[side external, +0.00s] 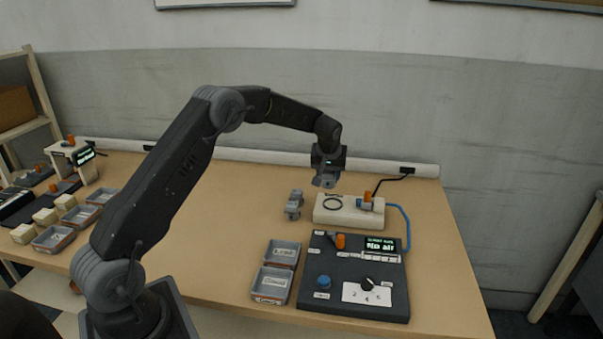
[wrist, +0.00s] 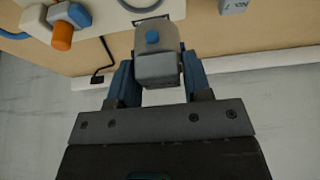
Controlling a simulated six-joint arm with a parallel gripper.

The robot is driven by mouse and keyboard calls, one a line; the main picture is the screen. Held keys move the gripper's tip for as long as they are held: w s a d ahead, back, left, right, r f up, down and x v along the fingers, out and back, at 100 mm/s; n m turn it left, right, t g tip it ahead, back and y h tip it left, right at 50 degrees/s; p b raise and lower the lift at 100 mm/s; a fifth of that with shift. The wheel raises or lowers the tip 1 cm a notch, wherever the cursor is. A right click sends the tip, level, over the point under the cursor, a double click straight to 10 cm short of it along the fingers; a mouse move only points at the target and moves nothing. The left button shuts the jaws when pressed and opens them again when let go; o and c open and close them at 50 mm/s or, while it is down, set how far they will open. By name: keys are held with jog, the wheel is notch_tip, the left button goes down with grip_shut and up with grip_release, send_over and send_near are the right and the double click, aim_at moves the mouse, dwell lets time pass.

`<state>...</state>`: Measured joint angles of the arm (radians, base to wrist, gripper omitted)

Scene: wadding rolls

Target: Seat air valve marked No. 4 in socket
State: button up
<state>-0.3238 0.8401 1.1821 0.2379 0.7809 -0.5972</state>
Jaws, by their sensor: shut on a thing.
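In the wrist view the valve sits between both fingers. No number is readable on it. In the side view it hangs in the air above the back left of the cream block (side external: 345,217). The block has a dark ring-shaped socket (side external: 333,203), whose edge shows in the wrist view (wrist: 142,4). Another grey valve (side external: 294,205) stands on the table left of the block; part of its marking shows in the wrist view (wrist: 234,5), but the number is unclear.
An orange-handled fitting (side external: 366,201) stands at the block's right, with a blue hose (side external: 403,221) and black cable. In front lies a dark control panel (side external: 340,300) with a lit green display (side external: 381,246). Two labelled trays (side external: 262,296) sit left of it. The table's middle is clear.

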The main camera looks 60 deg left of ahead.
aim_at(334, 187)
jog(key=shift+w+d+f, duration=0.15)
jog(key=shift+w+d, duration=0.4)
jog(key=shift+w, duration=0.1)
jog(key=shift+f, duration=2.3)
jog(key=shift+f, duration=0.85)
jog(key=o, duration=1.1)
jog(key=shift+o, duration=0.3)
jog(key=o, duration=0.4)
